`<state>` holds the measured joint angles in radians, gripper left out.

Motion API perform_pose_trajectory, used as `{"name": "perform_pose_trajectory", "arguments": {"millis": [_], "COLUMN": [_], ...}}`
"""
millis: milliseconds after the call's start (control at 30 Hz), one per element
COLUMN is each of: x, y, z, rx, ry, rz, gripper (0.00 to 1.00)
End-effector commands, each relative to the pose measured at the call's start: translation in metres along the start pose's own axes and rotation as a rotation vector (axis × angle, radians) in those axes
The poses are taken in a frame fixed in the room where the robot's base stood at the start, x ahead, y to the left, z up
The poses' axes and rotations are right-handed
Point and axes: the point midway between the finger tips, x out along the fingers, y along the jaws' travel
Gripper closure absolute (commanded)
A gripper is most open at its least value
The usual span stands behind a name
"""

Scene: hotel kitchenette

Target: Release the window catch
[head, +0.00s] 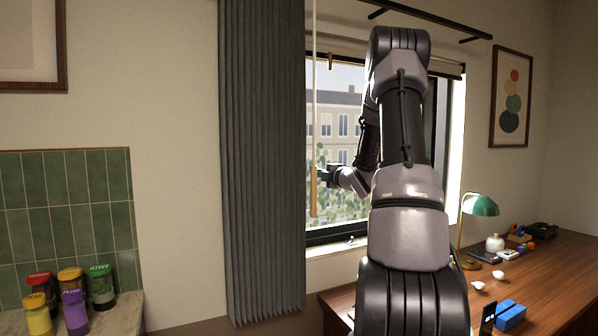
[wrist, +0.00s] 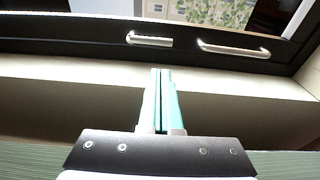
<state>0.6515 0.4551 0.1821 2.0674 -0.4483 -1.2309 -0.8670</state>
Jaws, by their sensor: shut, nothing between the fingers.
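The window (head: 340,115) is behind my arm in the head view, with a dark frame. In the wrist view its dark lower frame (wrist: 80,35) crosses the top. Two silver metal pieces sit on that frame, a shorter one (wrist: 150,40) and a longer bar (wrist: 233,50); I cannot tell for certain which is the catch. A small metal piece (head: 350,240) also shows at the bottom of the window in the head view. My gripper (wrist: 161,70) is shut and empty, its teal fingertips pictured just below the shorter piece, with a visible gap. My gripper (head: 322,173) also shows in front of the glass.
A grey curtain (head: 262,160) hangs left of the window, and a thin wand (head: 314,190) hangs close to my gripper. A wooden desk (head: 550,290) at right holds a green lamp (head: 480,205) and small items. Several lidded jars (head: 75,313) stand at lower left.

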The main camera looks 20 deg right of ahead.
Motion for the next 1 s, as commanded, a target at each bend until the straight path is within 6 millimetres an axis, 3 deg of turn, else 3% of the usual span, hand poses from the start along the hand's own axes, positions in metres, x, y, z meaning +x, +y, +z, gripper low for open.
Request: {"name": "perform_pose_trajectory", "arguments": {"millis": [267,700,1000], "x": [0.016,0.089,0.101], "y": [-0.001,0.000,0.000], "z": [0.000,0.000,0.000], "rx": [0.002,0.001,0.002], "ry": [0.001,0.000,-0.001], "rz": [-0.001,0.000,-0.001], "gripper": [1.00,1.00,1.00]}}
